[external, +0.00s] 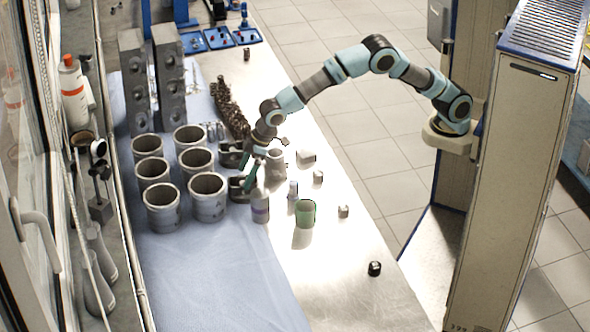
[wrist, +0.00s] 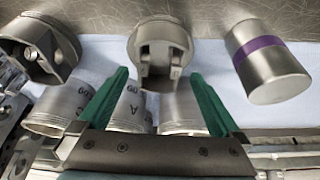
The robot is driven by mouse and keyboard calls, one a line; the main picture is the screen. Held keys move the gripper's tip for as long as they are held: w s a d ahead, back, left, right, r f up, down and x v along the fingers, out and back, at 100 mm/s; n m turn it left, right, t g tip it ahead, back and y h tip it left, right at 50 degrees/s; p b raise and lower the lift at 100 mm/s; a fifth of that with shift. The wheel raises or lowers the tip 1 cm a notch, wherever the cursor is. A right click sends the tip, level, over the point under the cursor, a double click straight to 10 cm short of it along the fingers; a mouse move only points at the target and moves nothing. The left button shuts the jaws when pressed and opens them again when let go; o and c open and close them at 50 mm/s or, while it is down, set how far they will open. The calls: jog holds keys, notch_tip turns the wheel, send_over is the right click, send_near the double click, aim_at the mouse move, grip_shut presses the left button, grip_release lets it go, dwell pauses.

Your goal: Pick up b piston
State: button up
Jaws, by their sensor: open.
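A grey metal piston (wrist: 160,35) lies in the wrist view just past and between the fingertips of my gripper (wrist: 159,75). The two green fingers are spread apart with nothing held. A second piston (wrist: 38,42) is at the upper left of the wrist view. In the external view two dark pistons, one at the back (external: 230,158) and one nearer (external: 238,189), lie on the blue cloth beside my gripper (external: 247,176), which partly covers them. I cannot read a letter on either piston, so I cannot tell which is b.
A green cup (external: 305,213) stands further right. The front cloth is clear.

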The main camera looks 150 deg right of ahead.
aim_at(243, 181)
jog(key=shift+p+x, duration=0.45)
jog(key=shift+x, duration=1.25)
jog(key=shift+s, duration=0.15)
grip_shut()
